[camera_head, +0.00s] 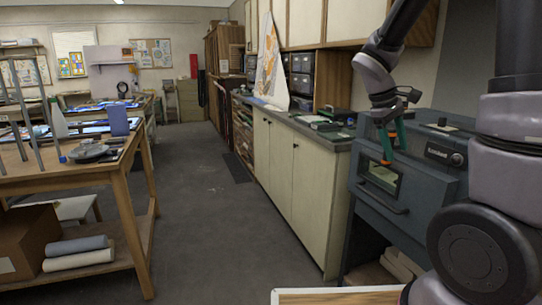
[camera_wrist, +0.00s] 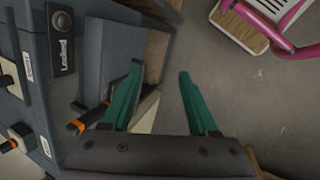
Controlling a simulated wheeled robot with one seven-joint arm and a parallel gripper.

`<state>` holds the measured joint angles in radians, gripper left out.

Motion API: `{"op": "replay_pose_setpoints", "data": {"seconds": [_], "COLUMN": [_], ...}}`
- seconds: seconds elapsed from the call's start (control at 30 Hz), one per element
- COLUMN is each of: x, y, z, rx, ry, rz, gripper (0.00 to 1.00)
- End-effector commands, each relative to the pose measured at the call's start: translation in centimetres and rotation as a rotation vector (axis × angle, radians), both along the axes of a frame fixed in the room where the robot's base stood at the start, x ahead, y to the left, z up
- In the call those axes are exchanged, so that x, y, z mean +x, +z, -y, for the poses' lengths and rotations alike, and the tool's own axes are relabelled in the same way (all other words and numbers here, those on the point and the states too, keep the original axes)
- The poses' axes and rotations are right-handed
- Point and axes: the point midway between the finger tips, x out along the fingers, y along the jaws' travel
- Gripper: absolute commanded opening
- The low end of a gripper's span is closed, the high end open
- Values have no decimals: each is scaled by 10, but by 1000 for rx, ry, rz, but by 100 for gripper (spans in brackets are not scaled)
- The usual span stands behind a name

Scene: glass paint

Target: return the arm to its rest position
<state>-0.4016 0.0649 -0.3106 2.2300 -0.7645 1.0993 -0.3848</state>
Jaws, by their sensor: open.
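My gripper (camera_head: 385,160) hangs from my arm on the right of the head view, with teal fingers pointing down in front of a blue-grey machine (camera_head: 424,192). In the wrist view my gripper (camera_wrist: 160,70) has its two teal fingers spread wide, with nothing held between them. The machine's side (camera_wrist: 105,55) fills the left of the wrist view, close to the left finger. Whether the finger touches it I cannot tell. My arm is bent, with its upper links at the right edge of the head view.
A wooden worktable (camera_head: 110,170) stands left. The grey floor (camera_head: 205,215) between is clear. A pink-framed object (camera_wrist: 285,35) shows in the wrist view.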

Motion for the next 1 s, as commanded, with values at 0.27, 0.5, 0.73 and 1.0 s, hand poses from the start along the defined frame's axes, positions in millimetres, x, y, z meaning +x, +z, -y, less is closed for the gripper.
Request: {"op": "replay_pose_setpoints", "data": {"seconds": [0.27, 0.5, 0.73, 1.0], "x": [-61, -109, -131, -134], "y": [68, 116, 136, 138], "z": [-34, -65, -82, -85], "rx": [375, 642, 772, 790], "ry": [-342, -582, -692, -708], "rz": [309, 538, 649, 660], "gripper": [60, 60, 60, 60]}}
